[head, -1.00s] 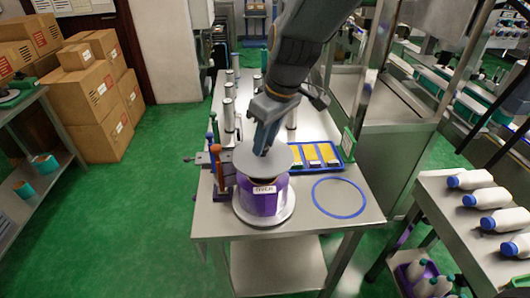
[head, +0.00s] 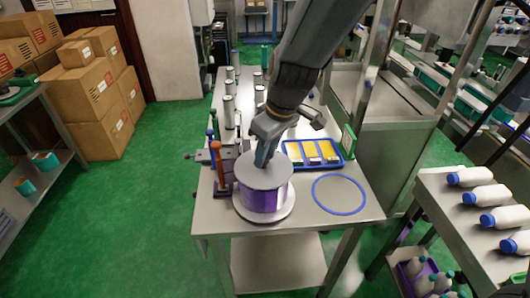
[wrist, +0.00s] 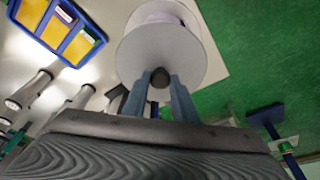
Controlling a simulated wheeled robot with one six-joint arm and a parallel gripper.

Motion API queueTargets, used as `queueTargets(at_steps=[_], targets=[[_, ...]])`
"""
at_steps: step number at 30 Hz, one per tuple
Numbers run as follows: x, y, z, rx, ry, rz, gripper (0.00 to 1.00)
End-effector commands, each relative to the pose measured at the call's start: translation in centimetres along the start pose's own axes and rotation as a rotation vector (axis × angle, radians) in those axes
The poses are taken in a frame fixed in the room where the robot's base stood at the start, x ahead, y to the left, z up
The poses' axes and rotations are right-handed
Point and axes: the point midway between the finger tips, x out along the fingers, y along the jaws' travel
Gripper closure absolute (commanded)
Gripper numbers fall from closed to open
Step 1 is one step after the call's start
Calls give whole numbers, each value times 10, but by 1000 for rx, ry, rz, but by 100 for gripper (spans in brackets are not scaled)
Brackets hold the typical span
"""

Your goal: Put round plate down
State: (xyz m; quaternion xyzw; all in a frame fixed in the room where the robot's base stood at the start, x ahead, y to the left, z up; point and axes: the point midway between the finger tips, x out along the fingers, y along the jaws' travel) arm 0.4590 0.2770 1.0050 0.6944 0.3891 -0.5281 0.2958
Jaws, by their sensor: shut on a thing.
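The round plate (head: 263,173) is a flat grey disc with a dark knob (wrist: 160,77). My gripper (head: 263,158) is shut on the knob and holds the plate level from above. The plate is directly over a purple roll (head: 263,199) on a round metal base (head: 240,211) at the table's front. It hides the roll's top, and I cannot tell whether they touch. In the wrist view the plate (wrist: 160,45) fills the upper middle, between and beyond the fingertips.
A blue ring outline (head: 339,210) lies empty on the metal table, right of the roll. A blue tray (head: 340,163) with yellow cards is behind it. An orange-topped post (head: 218,168) stands close on the left. Several silver cylinders (head: 229,109) stand farther back.

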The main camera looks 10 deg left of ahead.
Motion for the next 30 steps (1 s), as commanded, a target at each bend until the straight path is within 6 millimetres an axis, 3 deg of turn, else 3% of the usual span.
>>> queueTargets(at_steps=[5,6,9,20,26,30], targets=[[2,0,0,0,1,0,100],[2,0,0,0,0,0,68],[2,0,0,0,0,0,56],[-2,0,0,0,1,0,56],[-21,1,-5,-1,5,3,56],[-44,1,-4,0,6,3,56]])
